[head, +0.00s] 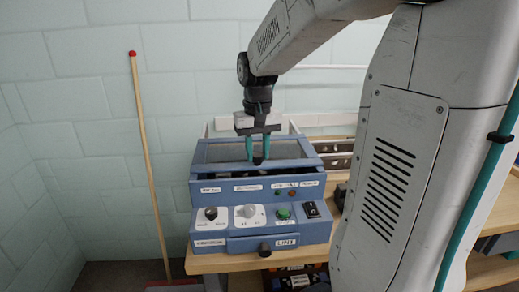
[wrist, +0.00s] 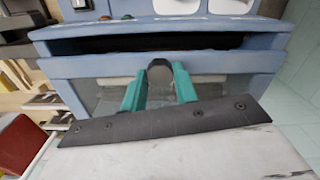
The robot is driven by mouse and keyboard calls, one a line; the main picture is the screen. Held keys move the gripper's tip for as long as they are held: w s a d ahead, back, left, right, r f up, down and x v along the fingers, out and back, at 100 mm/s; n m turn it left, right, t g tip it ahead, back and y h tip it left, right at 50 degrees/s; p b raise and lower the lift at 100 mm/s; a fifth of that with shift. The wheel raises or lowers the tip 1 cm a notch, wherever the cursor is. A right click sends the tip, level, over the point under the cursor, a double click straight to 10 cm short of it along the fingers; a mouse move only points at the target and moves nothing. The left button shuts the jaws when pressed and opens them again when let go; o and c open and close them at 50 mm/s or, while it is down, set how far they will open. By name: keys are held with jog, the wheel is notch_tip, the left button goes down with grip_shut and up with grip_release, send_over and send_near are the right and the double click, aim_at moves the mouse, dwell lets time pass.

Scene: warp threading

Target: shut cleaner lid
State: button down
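The cleaner is a blue box (head: 215,219) with a control panel on its sloping front. Its lid (head: 216,169) has a blue frame around a glass window and also shows in the wrist view (wrist: 230,62). A dark gap lies between the lid's front edge and the body, so the lid is not fully down. A dark rounded knob (wrist: 160,74) stands at the lid's front edge. My gripper (head: 257,158) reaches down from above; its teal fingers (wrist: 160,80) sit on both sides of the knob and appear to touch it.
The panel carries a white dial (head: 249,216), a green button (head: 283,213) and a black switch (head: 311,209). A wooden stick with a red tip (head: 148,150) leans on the tiled wall at left. A wooden bench (head: 230,262) supports the cleaner.

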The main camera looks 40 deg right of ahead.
jog(key=shift+s+a, duration=0.55)
jog(key=shift+s, duration=0.2)
jog(key=shift+s+a, duration=0.5)
jog(key=shift+s, duration=0.35)
jog(key=c, duration=1.1)
grip_release()
jog(key=shift+s+a, duration=0.1)
jog(key=shift+r, duration=0.3)
notch_tip(320, 180, up, 7)
jog(key=shift+r, duration=0.1)
